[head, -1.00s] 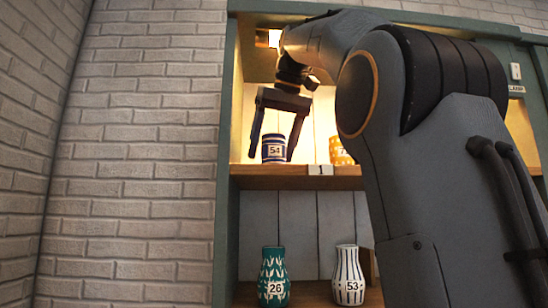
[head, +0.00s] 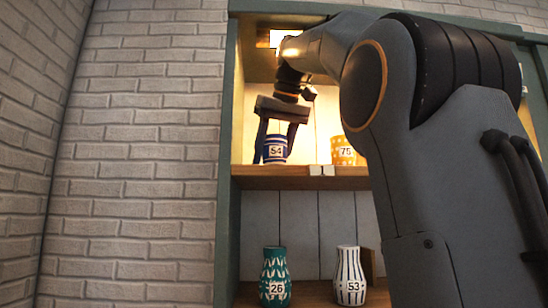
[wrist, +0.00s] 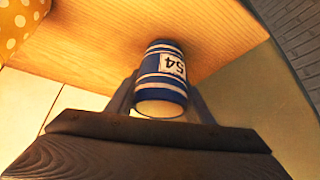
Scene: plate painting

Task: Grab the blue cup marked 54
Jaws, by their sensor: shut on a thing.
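The blue cup marked 54 (head: 275,150), with white stripes and a white label, stands on the upper shelf of the cabinet near its left side. My gripper (head: 273,158) reaches down from above and is shut on the cup, one finger on each side. In the wrist view the cup (wrist: 162,82) is between the fingers of my gripper (wrist: 160,95), its pale opening facing the camera. The cup's base appears to be on or very near the shelf; I cannot tell if it is lifted.
A yellow dotted cup marked 75 (head: 343,150) stands to the right on the same shelf (head: 270,183). Below are a green vase marked 26 (head: 275,277) and a striped vase marked 53 (head: 349,275). The cabinet's left side post (head: 226,190) is close to the blue cup.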

